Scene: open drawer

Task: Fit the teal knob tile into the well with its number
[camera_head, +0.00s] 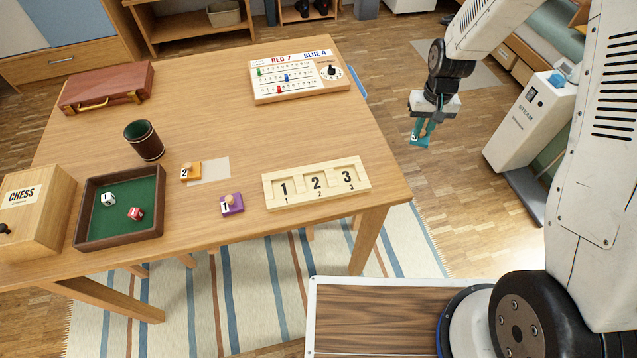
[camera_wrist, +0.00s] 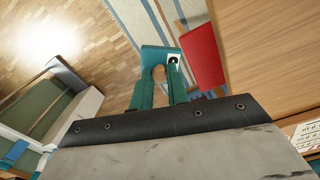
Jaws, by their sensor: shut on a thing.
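My gripper (camera_head: 424,127) is shut on the teal knob tile (camera_head: 419,141), holding it in the air beyond the table's right side, above the floor. In the wrist view the teal tile (camera_wrist: 153,50) shows past the fingers, with a tan knob between them. Its white label carries a dark mark too small to read surely. The pale wooden well board (camera_head: 318,203) lies at the table's front right. Its three wells read 1, 2 and 3 from left to right, and all are empty. My gripper is right of the board and apart from it.
A purple tile (camera_head: 236,207) marked 1 and an orange tile (camera_head: 192,168) marked 2 lie left of the board. A red-and-blue score board (camera_head: 300,85) sits behind. A green-lined dice tray (camera_head: 130,188), cup (camera_head: 147,145) and chess box (camera_head: 35,205) stand left. The table's middle is clear.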

